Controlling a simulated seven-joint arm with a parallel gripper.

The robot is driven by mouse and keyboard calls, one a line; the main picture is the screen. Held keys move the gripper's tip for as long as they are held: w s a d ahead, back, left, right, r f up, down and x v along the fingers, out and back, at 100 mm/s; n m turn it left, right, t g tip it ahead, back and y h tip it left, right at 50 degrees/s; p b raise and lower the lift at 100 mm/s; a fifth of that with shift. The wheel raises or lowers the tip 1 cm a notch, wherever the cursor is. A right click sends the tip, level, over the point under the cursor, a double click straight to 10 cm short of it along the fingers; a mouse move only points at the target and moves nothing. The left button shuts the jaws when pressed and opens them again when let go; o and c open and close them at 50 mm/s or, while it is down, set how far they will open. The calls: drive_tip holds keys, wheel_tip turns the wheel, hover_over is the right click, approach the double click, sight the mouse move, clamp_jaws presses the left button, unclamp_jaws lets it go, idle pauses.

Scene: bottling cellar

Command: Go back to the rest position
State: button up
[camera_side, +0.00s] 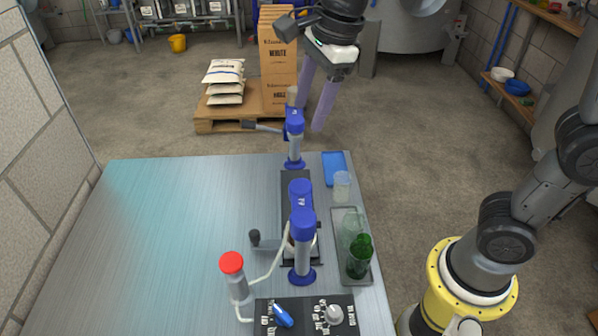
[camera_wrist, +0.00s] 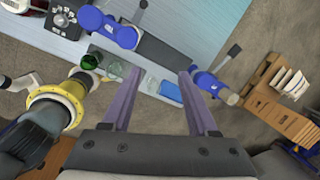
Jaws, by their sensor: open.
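My gripper (camera_side: 315,100) is raised in the air above and beyond the far edge of the work table, with its two purple fingers pointing down. The fingers are apart and nothing is between them. The gripper also shows in the wrist view (camera_wrist: 162,82), with the table below it. In the side view it is close to the blue post (camera_side: 294,140) at the table's far end; I cannot tell the exact gap.
Cartons (camera_side: 277,70) stand behind. The table's left is clear.

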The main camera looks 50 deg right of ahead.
drive_tip(key=s+d+r+n+t, duration=0.2)
drive_tip(key=s+d+n, duration=0.1)
drive_tip(key=s+d, duration=0.25)
drive_tip(key=s+d+f+n, duration=0.2)
drive_tip(key=s+n, duration=0.4)
drive_tip(key=n, duration=0.3)
drive_tip(key=s+d+f+n+t+h, duration=0.1)
drive_tip(key=s+f+n, duration=0.4)
drive_tip(key=n, duration=0.4)
drive_tip(key=shift+s+d+f+n, duration=0.25)
drive_tip(key=shift+s+d+n, duration=0.15)
drive_tip(key=shift+s, duration=0.05)
idle(1.0)
